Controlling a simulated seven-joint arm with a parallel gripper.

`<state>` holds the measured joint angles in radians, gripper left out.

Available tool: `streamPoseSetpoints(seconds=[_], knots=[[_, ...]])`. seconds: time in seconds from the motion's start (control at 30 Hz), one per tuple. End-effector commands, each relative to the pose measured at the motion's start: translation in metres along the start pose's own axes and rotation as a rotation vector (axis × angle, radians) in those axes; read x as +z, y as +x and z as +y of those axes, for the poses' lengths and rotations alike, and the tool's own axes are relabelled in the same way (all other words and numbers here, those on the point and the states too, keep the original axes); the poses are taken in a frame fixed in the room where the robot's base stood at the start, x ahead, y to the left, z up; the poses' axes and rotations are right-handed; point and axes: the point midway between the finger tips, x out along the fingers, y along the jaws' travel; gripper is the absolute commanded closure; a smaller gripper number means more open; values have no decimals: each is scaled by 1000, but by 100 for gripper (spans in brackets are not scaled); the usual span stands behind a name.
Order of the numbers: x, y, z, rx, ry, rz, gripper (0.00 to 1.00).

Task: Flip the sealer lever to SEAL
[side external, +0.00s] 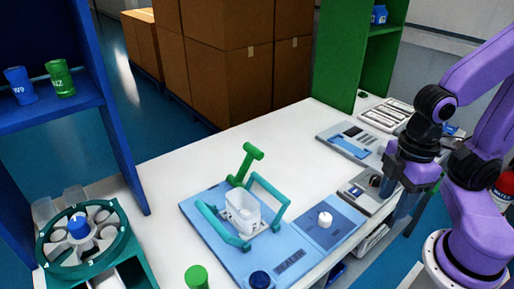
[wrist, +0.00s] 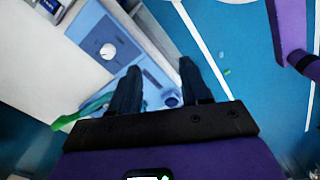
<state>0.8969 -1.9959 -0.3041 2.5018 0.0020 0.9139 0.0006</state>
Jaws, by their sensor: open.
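The sealer (side external: 210,216) is a light blue plate on the white bench, with its name on the front edge. A green T-shaped lever (side external: 244,165) stands up at its back, tilted, and a teal bar frame (side external: 268,187) stands beside a clear tub (side external: 242,210). I cannot read a SEAL mark. A white knob (side external: 325,219) sits on the blue panel to the right, and shows in the wrist view (wrist: 107,51). My gripper (side external: 398,205) is open and empty, right of the sealer beyond the bench's front edge. Its fingers (wrist: 160,90) partly hide the sealer in the wrist view.
A round tube rotor (side external: 62,262) stands at the left. A grey device (side external: 368,190) and a flat grey panel (side external: 350,140) lie at the right of the bench. The bench middle (side external: 190,165) is clear.

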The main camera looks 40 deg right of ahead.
Motion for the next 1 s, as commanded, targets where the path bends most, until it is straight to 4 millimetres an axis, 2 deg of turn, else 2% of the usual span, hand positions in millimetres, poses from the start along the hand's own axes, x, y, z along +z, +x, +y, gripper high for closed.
streamPoseSetpoints(seconds=[0.03, 0.1, 0.13, 0.37, 0.57, 0.77, 1.0], knots=[[-1, 0, 0, -2, 7, -2, 71], [-4, -1, 2, -9, 34, -11, 94], [-6, -1, 2, -14, 52, -17, 100], [-42, -4, 20, -99, 330, -105, 100], [-81, -2, 49, -213, 637, -195, 100], [-116, 6, 89, -344, 925, -275, 100], [-147, 22, 151, -530, 1250, -357, 100]])
